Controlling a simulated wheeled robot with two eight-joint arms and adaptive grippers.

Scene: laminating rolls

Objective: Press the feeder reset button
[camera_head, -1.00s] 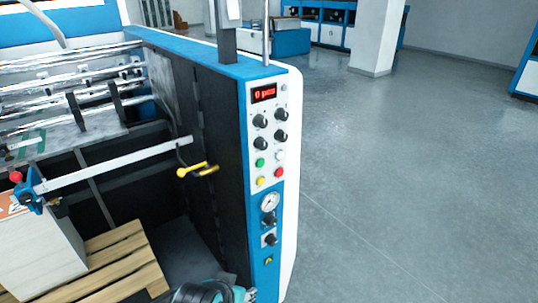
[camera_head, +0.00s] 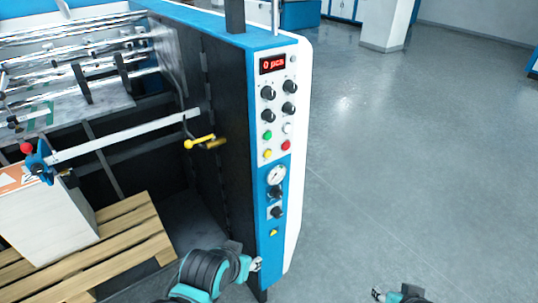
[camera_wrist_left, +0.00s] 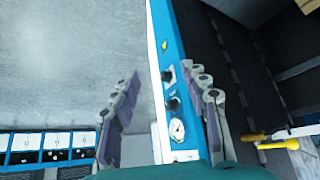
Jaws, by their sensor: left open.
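The machine's control panel (camera_head: 278,112) has a green button (camera_head: 267,135), a white button (camera_head: 287,128), a yellow button (camera_head: 267,154) and a red button (camera_head: 286,145) below several black knobs. I cannot read which one is the feeder reset button. My left gripper (camera_head: 257,265) is low in front of the panel's bottom end, below the buttons. In the left wrist view, my left gripper (camera_wrist_left: 166,108) is open and empty, with the panel's gauge (camera_wrist_left: 177,129) and knobs showing between its fingers. My right gripper (camera_head: 376,294) is at the bottom edge, over the floor; its jaws are too small to tell.
A red-lit display (camera_head: 273,64) tops the panel. A yellow-handled lever (camera_head: 200,143) sticks out left of it. A wooden pallet (camera_head: 130,235) carries a white stack (camera_head: 45,225) at the left. The grey floor (camera_head: 420,170) right of the machine is clear.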

